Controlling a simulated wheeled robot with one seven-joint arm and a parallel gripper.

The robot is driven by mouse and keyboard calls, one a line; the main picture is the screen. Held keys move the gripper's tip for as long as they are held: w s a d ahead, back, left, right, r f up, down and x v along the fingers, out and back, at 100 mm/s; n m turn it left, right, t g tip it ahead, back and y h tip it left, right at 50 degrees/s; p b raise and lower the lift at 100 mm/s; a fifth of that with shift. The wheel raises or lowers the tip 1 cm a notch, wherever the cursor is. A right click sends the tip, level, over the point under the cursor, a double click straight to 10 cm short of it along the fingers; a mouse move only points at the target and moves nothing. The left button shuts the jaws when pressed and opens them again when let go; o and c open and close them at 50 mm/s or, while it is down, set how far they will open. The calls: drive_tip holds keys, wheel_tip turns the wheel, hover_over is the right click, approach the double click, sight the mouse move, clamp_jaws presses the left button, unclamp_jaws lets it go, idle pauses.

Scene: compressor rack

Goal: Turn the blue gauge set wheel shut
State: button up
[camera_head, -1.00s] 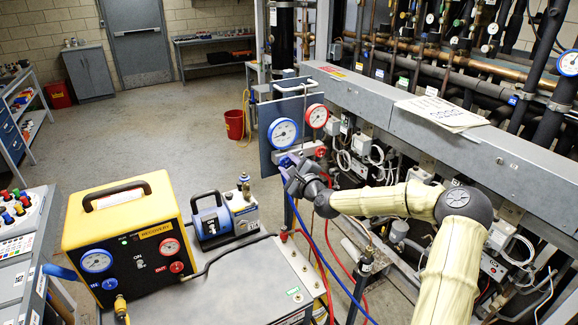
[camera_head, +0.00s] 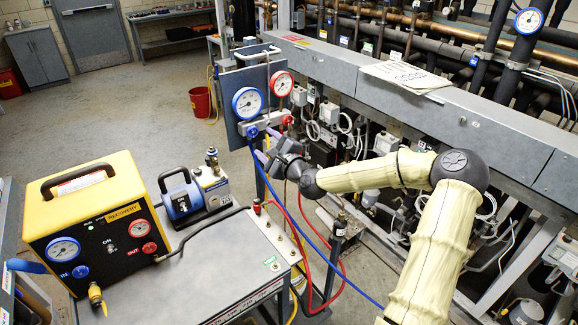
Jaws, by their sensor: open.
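The gauge set stands on a grey-blue panel (camera_head: 228,100) with a blue-rimmed gauge (camera_head: 248,102) and a red-rimmed gauge (camera_head: 281,84). Its blue wheel (camera_head: 251,131) shows below the blue gauge, at the left of the manifold block (camera_head: 268,124). A red wheel (camera_head: 288,120) is at the right end. My gripper (camera_head: 262,157) is open, just below and to the right of the blue wheel in the picture. A small gap shows between them, and nothing is seen in the jaws. The wheel's turn position cannot be told.
Blue and red hoses (camera_head: 312,233) hang below the gauge set. A yellow recovery unit (camera_head: 95,215) and a vacuum pump (camera_head: 196,192) stand on a grey cart (camera_head: 225,262). The rack's grey beam (camera_head: 400,100) runs along the right. Open floor lies behind.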

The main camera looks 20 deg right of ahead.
drive_tip(key=b+v, duration=0.1)
drive_tip(key=v, duration=1)
drive_tip(key=shift+s, duration=0.15)
drive_tip(key=s+a+f+n+g, duration=0.4)
drive_tip(key=a+f+n+g, duration=0.1)
drive_tip(key=f+n, duration=0.15)
drive_tip(key=s+a+f+n+g, duration=0.3)
drive_tip(key=a+f+n+g, duration=0.15)
drive_tip(key=f, duration=0.35)
drive_tip(key=s+d+r+n+g+h+p, duration=0.1)
drive_tip(key=s+r+n+g+h, duration=0.1)
drive_tip(key=s+n, duration=0.3)
drive_tip(key=s+d+r+n+g+h+p, duration=0.1)
drive_tip(key=s+r+n, duration=0.4)
drive_tip(key=s, duration=0.6)
drive_tip(key=d+g+h, duration=0.1)
drive_tip(key=g+h, duration=0.1)
drive_tip(key=shift+d+r+n+h, duration=0.25)
drive_tip(key=shift+d+n+h, duration=0.05)
drive_tip(key=shift+d, duration=0.05)
